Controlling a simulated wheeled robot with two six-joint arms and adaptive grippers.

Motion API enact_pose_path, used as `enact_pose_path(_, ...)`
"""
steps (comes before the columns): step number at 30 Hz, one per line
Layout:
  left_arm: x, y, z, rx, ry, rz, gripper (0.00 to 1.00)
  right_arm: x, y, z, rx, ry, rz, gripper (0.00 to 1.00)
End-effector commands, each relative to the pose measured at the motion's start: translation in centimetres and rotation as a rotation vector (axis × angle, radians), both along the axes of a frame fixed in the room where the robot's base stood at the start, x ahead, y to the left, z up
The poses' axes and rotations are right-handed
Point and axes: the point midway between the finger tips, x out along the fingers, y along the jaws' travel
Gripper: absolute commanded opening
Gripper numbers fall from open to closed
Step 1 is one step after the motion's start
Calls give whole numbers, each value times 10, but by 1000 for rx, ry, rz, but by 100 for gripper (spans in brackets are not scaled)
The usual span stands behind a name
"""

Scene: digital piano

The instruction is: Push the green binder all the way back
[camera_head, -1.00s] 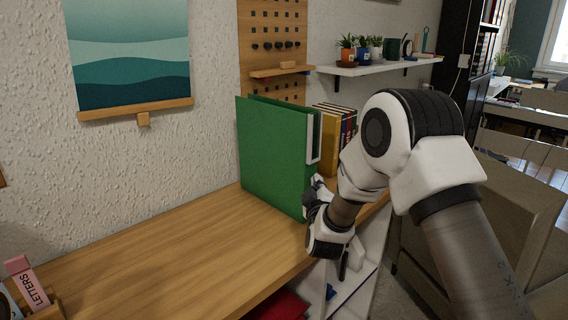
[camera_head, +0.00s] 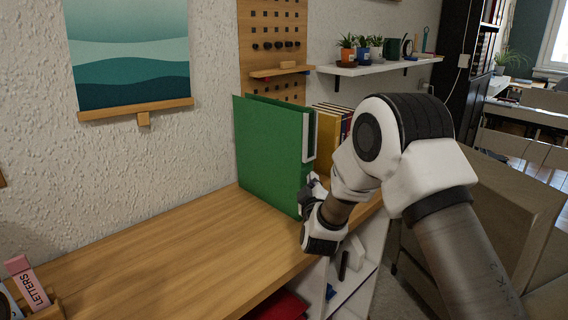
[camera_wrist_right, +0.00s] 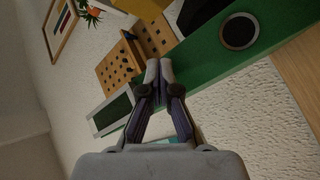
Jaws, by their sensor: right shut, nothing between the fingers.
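The green binder (camera_head: 270,152) stands upright on the wooden shelf top, its broad side facing me and its spine toward the right. My right gripper (camera_head: 312,182) is at the lower part of the spine, mostly hidden behind my own wrist. In the right wrist view the binder's spine (camera_wrist_right: 218,57) runs diagonally, with a round finger hole and a label window. The closed fingertips (camera_wrist_right: 158,66) are against or just in front of the spine; exact contact is hard to tell. Nothing is held. My left gripper is not in view.
Several books (camera_head: 328,140) stand right behind the binder. The wooden top (camera_head: 190,245) is clear to the left. A pegboard (camera_head: 272,40) hangs on the wall behind. A pink letters box (camera_head: 30,284) stands at the front left.

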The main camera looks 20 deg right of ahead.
Motion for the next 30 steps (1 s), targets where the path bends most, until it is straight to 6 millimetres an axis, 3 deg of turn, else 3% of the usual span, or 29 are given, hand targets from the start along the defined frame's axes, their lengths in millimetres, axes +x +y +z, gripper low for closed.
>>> enact_pose_path(30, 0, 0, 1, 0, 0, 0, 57, 13, 6, 0, 0, 0, 1, 0)
